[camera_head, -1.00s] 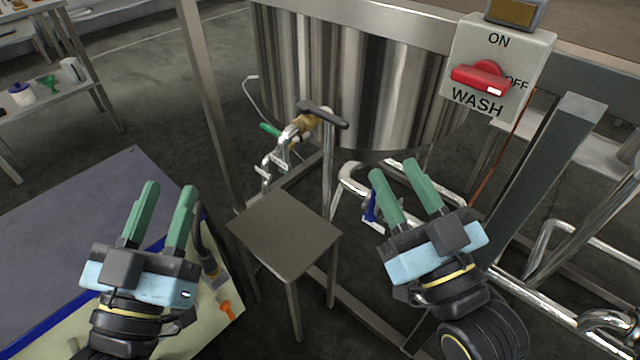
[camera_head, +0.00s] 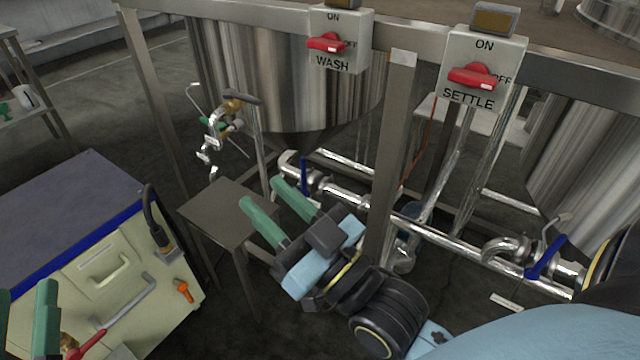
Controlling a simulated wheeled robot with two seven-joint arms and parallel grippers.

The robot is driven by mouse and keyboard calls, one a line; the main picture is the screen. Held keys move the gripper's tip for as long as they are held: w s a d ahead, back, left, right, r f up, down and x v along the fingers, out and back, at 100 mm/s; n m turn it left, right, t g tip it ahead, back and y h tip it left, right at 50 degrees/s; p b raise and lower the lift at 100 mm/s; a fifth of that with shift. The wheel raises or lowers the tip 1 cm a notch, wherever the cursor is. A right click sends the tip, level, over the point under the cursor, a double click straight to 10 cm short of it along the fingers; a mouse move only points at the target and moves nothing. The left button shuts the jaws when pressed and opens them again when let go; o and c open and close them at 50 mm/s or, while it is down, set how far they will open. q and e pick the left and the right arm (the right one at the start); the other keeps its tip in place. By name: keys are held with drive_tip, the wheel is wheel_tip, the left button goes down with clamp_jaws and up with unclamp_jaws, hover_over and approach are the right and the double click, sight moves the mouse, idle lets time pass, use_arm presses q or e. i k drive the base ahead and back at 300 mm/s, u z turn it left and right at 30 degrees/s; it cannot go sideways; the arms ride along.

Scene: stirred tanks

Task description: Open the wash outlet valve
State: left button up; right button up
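The wash outlet valve has an upright blue handle (camera_head: 304,177) on a steel pipe below the wash tank (camera_head: 290,85). My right gripper (camera_head: 263,193) is open and empty. In the picture its green fingertips are just left of and below the blue handle, and I see no contact. My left gripper (camera_head: 27,290) is at the lower left edge, partly cut off, with its two green fingers apart and nothing visible between them. The red switch labelled WASH (camera_head: 327,43) is on a grey box above the tank.
A small metal table (camera_head: 225,212) stands left of my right gripper. A steel post (camera_head: 392,150) rises right of the valve. A SETTLE switch box (camera_head: 482,68) and a second blue valve handle (camera_head: 547,257) are at right. A drawer cabinet (camera_head: 120,275) is at lower left.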

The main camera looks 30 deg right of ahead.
sight(305, 191)
drive_tip(key=z, duration=0.55)
drive_tip(key=i, duration=0.9)
drive_tip(key=u, duration=0.05)
